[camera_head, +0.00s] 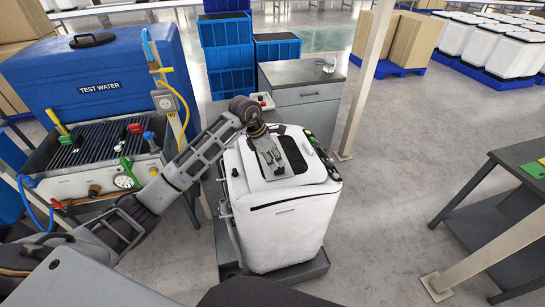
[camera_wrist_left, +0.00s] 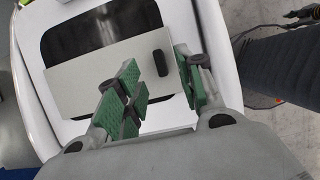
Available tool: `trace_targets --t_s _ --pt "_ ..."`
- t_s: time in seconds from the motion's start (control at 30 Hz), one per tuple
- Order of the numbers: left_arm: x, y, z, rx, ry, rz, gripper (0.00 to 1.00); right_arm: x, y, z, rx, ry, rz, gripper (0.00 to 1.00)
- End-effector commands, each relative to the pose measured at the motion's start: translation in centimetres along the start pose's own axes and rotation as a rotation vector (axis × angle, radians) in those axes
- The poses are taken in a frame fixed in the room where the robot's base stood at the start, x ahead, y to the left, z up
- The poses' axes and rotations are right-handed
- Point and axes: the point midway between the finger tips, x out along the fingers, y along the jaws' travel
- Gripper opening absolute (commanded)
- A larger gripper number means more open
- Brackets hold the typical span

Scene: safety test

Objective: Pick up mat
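I cannot tell for sure which thing is the mat. A flat green piece (camera_head: 535,169) lies on the dark grey table at the right edge and is cut off by the frame. My left gripper (camera_head: 271,163) is over the top of a white machine (camera_head: 285,225), far from that green piece. Contact cannot be told. My right gripper is not in view.
A blue water tank (camera_head: 110,75) and a panel of valves (camera_head: 95,165) stand at the left. A grey cabinet (camera_head: 305,95) stands behind the machine. A pale post (camera_head: 365,75) rises beyond it. Open floor (camera_head: 390,210) lies between the machine and the dark table (camera_head: 520,155).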

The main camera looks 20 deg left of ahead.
Motion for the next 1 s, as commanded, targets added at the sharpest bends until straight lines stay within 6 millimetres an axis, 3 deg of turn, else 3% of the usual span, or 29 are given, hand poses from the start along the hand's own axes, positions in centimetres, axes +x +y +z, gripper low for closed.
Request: trace_targets --t_s 0.47,1.0 --pt "0.5 0.0 -0.1 -0.001 0.001 -0.001 0.38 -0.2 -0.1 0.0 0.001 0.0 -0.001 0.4" --pt "4.9 0.1 -0.4 -0.001 0.0 -0.001 0.38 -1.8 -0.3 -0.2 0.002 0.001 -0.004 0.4"
